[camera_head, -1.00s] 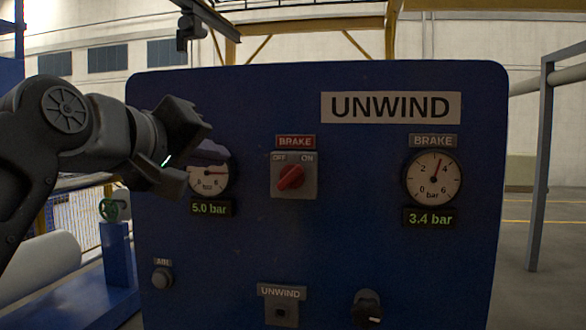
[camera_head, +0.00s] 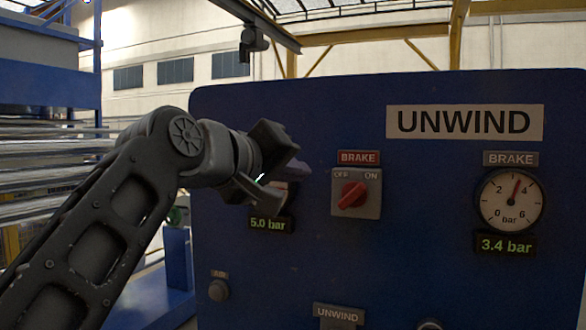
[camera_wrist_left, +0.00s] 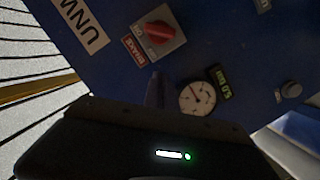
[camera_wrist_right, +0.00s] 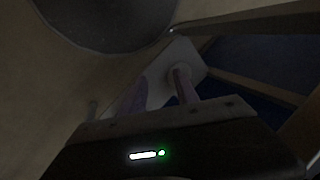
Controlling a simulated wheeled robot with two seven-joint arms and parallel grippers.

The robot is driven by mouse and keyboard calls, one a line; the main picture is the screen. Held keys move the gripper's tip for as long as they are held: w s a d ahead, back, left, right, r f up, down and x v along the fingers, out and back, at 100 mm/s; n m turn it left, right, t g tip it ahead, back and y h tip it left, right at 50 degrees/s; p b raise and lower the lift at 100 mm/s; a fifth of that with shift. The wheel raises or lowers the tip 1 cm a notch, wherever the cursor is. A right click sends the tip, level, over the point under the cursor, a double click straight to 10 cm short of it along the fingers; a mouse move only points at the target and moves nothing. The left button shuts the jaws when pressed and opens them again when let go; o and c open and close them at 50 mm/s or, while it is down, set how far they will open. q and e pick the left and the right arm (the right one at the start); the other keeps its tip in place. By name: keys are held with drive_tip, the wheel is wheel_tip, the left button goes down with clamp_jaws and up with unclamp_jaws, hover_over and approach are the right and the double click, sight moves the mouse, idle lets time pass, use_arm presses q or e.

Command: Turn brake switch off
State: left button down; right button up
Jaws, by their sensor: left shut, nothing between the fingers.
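The brake switch (camera_head: 353,195) is a red rotary knob on a grey plate, under a red BRAKE label, with OFF at upper left and ON at upper right. Its handle slants from lower left to upper right. It also shows in the left wrist view (camera_wrist_left: 158,31). My left gripper (camera_head: 300,171) is shut and empty, left of the switch and apart from it, in front of the left gauge. Its fingers (camera_wrist_left: 156,90) point toward the panel. My right gripper (camera_wrist_right: 158,92) shows only in its dark wrist view, with fingers that look apart and nothing seen between them.
The blue panel (camera_head: 300,260) carries an UNWIND sign (camera_head: 464,122), a right gauge (camera_head: 510,201) reading 3.4 bar, a left gauge (camera_wrist_left: 197,98), partly hidden in the head view, and an AIR button (camera_head: 218,290). The panel face around the switch is clear.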

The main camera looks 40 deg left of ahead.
sight(352, 196)
use_arm(q)
drive_tip(key=w+f, duration=0.1)
drive_tip(key=w, duration=0.1)
drive_tip(key=w+f+p, duration=0.1)
drive_tip(key=w, duration=0.2)
drive_tip(key=w+f, duration=0.1)
drive_tip(key=w, duration=0.1)
drive_tip(key=shift+w+d+p, duration=0.2)
drive_tip(key=shift+d+p, duration=0.1)
drive_tip(key=shift+p, duration=0.1)
drive_tip(key=shift+d+f, duration=0.4)
drive_tip(key=shift+d, duration=0.1)
drive_tip(key=shift+w+f, duration=0.1)
drive_tip(key=shift+w, duration=0.05)
